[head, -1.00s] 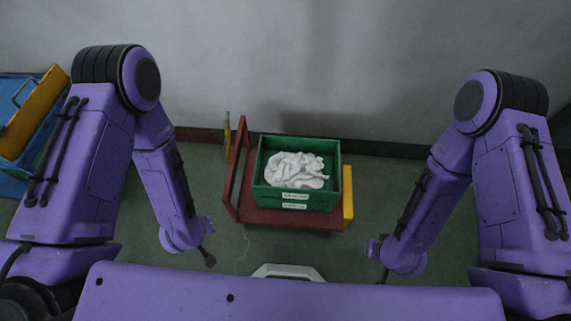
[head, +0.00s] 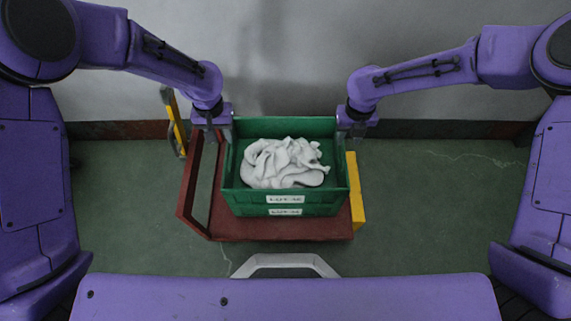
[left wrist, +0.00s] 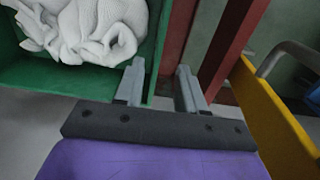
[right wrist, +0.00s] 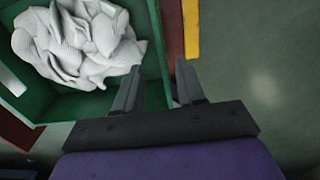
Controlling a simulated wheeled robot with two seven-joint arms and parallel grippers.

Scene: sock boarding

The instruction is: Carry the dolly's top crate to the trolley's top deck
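The top green crate (head: 338,174) holds a heap of white socks (head: 287,164) and sits on another green crate (head: 312,211), both labelled, on the red dolly (head: 270,231). My left gripper (head: 222,128) is at the crate's left wall. In the left wrist view its open fingers (left wrist: 160,85) stand on either side of the wall, one inside and one outside. My right gripper (head: 350,128) is at the right wall. In the right wrist view its open fingers (right wrist: 158,88) also straddle the wall. I cannot make out the trolley in the head view.
A red upright frame (head: 194,190) rises at the dolly's left side. A yellow piece (head: 356,190) lies along its right side. Green floor is free to the right.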

